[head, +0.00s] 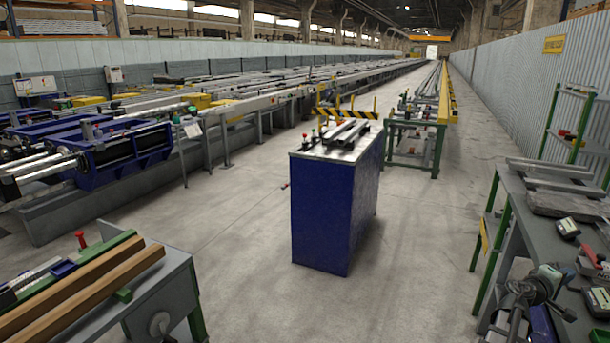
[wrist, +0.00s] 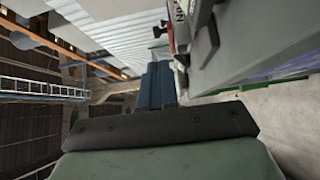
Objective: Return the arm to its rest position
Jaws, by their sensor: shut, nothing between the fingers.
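My gripper (wrist: 158,70) shows in the middle of the wrist view as blue fingers beyond a dark cross bar. The fingers are together and nothing is between them. It points out into the hall, with open space and a pale ribbed wall ahead. A grey surface with small items lies close to its right in that view; I cannot tell whether they touch.
In the head view, a blue cabinet (head: 325,215) stands mid-floor. A workbench (head: 535,230) with tools is at right, and a bench with wooden beams (head: 85,290) at lower left. Long runout tables (head: 250,105) fill the left. The concrete floor (head: 425,240) between is clear.

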